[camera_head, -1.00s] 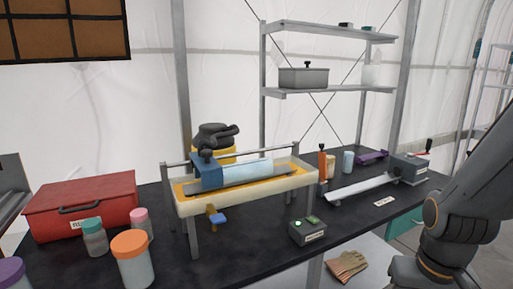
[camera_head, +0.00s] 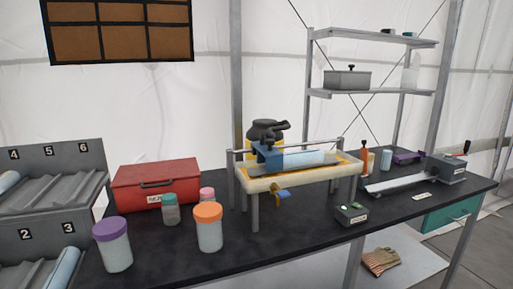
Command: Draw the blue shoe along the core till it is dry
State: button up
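The blue shoe (camera_head: 269,152) sits at the left part of a raised cream tray (camera_head: 253,185) with a yellow-orange lining. A rail runs along the back of the tray through or behind the shoe. The pale blue core (camera_head: 303,157) lies in the tray to the right of the shoe, and the shoe covers its left end. I cannot tell from here how wet the core is. My gripper is not in view.
A red box (camera_head: 157,185), several lidded jars (camera_head: 208,228) and a grey numbered rack (camera_head: 46,190) stand to the left. A small dark box (camera_head: 351,213) and a metal trough (camera_head: 405,182) are to the right.

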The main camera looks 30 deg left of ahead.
aim_at(265, 152)
jog(key=u, duration=0.8)
jog(key=i, duration=0.2)
jog(key=z, duration=0.1)
